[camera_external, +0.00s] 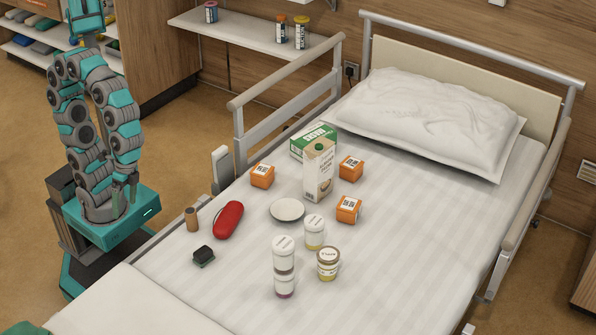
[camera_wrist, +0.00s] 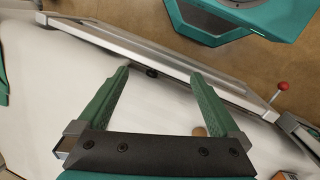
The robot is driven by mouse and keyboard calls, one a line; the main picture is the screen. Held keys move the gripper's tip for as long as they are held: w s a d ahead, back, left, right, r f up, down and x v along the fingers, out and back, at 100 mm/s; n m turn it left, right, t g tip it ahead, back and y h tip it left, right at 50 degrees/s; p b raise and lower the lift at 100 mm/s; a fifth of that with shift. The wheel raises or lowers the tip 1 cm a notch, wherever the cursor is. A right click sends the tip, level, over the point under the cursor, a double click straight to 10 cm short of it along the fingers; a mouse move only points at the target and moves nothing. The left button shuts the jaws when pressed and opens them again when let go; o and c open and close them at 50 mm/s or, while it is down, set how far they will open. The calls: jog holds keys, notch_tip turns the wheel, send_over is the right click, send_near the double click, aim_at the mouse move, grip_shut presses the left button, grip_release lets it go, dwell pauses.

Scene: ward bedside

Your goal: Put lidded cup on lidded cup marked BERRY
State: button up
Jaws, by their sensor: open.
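Several lidded cups stand upright on the bed's near middle. One white-lidded cup (camera_external: 284,253) sits on top of another lidded cup (camera_external: 284,286), which has a purple band at its base and a hidden lid. A third white-lidded cup (camera_external: 314,233) with a yellowish base stands behind, to their right. A cup with a gold-rimmed lid (camera_external: 328,264) stands at the right. The lid print is too small to read, so I cannot tell which is BERRY. My gripper (camera_wrist: 158,78) is open and empty, away from the cups, with the bed rail beyond its fingers.
A white plate (camera_external: 287,210), red case (camera_external: 228,219), brown cylinder (camera_external: 192,219) and small dark block (camera_external: 204,254) lie nearby. A tall carton (camera_external: 319,172), green box (camera_external: 312,142) and orange boxes (camera_external: 262,176) stand behind. Rails (camera_external: 285,75) edge the bed. The sheet right of the cups is clear.

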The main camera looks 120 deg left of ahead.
jog(key=s+a+f+m+y, duration=0.2)
jog(key=s+a, duration=0.3)
jog(key=s, duration=0.3)
jog(key=shift+s+a+f+m+g, duration=0.35)
jog(key=shift+s+f+m+g, duration=0.05)
jog(key=shift+m, duration=0.1)
